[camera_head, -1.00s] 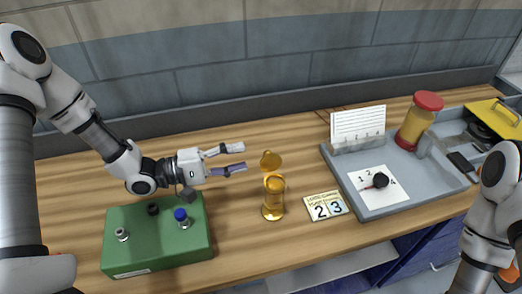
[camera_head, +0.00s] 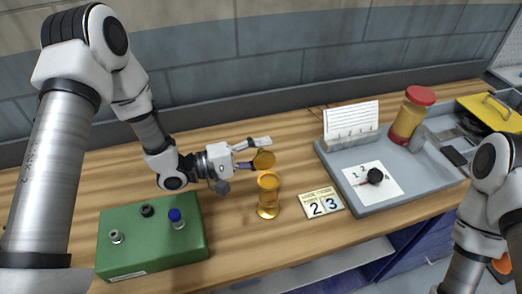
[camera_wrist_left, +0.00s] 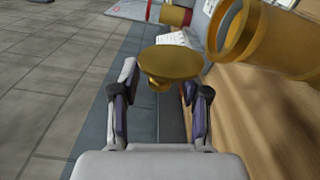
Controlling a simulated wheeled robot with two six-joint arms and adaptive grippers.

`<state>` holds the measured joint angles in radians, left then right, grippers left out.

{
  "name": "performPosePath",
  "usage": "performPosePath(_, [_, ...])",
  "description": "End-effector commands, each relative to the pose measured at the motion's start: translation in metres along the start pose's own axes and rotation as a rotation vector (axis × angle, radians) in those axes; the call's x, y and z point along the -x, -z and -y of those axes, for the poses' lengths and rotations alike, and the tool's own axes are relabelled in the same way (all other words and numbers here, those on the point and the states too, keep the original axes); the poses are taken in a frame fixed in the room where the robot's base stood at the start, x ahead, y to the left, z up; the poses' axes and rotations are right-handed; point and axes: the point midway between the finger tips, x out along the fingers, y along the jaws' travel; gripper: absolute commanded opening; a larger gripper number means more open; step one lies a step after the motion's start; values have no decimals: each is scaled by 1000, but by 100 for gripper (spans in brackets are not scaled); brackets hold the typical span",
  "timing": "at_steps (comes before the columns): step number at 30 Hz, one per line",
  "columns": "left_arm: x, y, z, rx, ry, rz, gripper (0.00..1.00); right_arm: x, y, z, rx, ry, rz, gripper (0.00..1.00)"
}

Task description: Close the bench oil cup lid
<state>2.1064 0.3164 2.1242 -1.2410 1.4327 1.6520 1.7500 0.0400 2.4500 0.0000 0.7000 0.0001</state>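The oil cup (camera_head: 268,196) is an amber cylinder standing on the bench near the middle. Its round gold lid (camera_head: 263,160) stands raised at the cup's back rim, open. My left gripper (camera_head: 256,151) is behind and left of the cup, with its fingers spread and pointing right at the lid. In the left wrist view the lid (camera_wrist_left: 170,63) is seen just ahead of and between the fingertips (camera_wrist_left: 160,85), and the cup (camera_wrist_left: 262,40) is at upper right. I cannot tell whether a finger touches the lid. My right gripper is out of view.
A green box (camera_head: 150,240) with knobs stands left of the cup. A number card (camera_head: 321,202) lies right of it. A grey tray (camera_head: 390,200) holds a dial card, a white notepad (camera_head: 350,121) and a red-lidded jar (camera_head: 411,115). The bench front edge is close.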

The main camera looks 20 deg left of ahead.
Motion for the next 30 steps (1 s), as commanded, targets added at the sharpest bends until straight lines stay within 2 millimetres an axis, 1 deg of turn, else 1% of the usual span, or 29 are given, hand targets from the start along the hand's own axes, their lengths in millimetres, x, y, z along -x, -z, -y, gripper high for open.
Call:
performPosePath(1, [0, 0, 0, 0, 0, 0, 32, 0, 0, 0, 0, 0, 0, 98])
performPosePath(2, [0, 0, 0, 0, 0, 0, 21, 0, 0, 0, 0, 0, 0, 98])
performPosePath(3, [0, 0, 0, 0, 0, 0, 7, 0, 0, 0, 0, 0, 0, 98])
performPosePath(4, [0, 0, 0, 0, 0, 0, 0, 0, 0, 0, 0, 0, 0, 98])
performPosePath(17, [0, -2, -1, -33, 1, 1, 0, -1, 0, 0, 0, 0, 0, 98])
performPosePath(23, [0, -5, -2, -123, 1, 1, 0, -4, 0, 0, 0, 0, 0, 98])
performPosePath(30, [0, -13, -4, -310, 1, 2, 0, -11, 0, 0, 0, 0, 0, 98])
